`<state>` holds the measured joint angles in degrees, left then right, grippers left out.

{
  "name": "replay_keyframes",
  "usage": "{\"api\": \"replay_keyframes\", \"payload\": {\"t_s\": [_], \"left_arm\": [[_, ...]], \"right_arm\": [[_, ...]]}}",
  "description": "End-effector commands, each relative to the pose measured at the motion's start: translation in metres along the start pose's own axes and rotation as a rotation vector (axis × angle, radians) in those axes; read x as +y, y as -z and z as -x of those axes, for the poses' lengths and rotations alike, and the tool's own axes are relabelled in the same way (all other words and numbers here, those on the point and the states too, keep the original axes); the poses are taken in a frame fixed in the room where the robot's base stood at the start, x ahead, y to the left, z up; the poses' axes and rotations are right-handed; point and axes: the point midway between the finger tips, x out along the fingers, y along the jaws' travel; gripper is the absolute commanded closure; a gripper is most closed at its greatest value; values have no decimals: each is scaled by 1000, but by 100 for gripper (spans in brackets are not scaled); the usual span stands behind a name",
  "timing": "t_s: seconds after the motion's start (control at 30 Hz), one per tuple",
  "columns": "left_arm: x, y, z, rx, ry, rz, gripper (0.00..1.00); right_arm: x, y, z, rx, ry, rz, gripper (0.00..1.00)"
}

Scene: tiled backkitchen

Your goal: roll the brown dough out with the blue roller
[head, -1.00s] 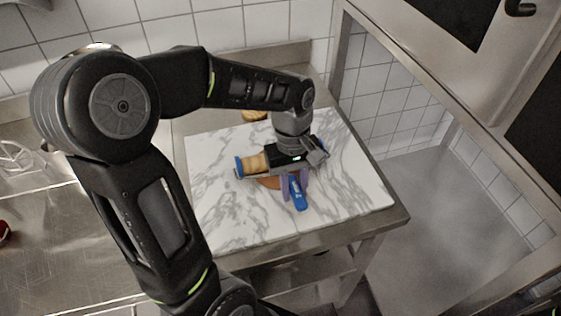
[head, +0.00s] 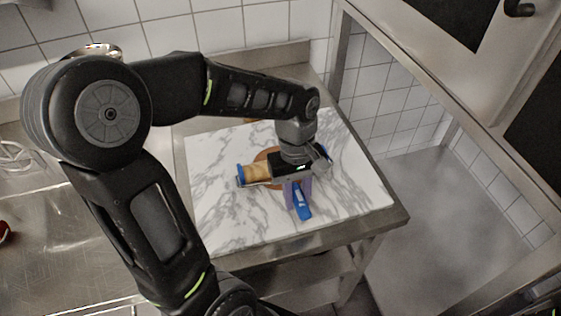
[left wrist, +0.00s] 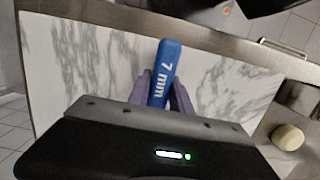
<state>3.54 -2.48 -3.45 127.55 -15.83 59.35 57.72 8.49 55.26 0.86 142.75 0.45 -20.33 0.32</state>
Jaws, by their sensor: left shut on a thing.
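The blue roller has a wooden barrel with a blue end (head: 257,173) and a blue handle, which in the left wrist view reads "7 mm" (left wrist: 164,72). My left gripper (head: 298,194) is shut on the handle with its purple fingers, which also show in the left wrist view. The brown dough (head: 265,155) is a flat round piece on the marble board. The roller's barrel lies across it, and my gripper and the barrel hide much of it. I cannot tell whether the barrel touches it. My right gripper is not in view.
The white marble board (head: 225,215) lies on a steel table, with free room around the dough. A small tan piece lies behind the board, mostly hidden by my arm. A round beige thing (left wrist: 287,137) shows beyond the board in the left wrist view.

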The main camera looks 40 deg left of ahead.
Motion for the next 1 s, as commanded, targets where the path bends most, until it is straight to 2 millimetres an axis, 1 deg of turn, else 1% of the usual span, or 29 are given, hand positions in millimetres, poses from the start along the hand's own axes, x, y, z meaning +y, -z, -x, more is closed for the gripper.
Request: {"api": "replay_keyframes", "payload": {"t_s": [0.2,0.53,0.87,1.0], "left_arm": [[-1,-2,-1,-2,3,0,100],[-1,-18,-4,-1,2,0,100],[-1,-20,-5,-2,3,0,100],[-1,-24,-5,-2,3,-1,100]], "right_arm": [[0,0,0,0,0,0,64],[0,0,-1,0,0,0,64],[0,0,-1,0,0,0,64],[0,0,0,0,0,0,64]]}}
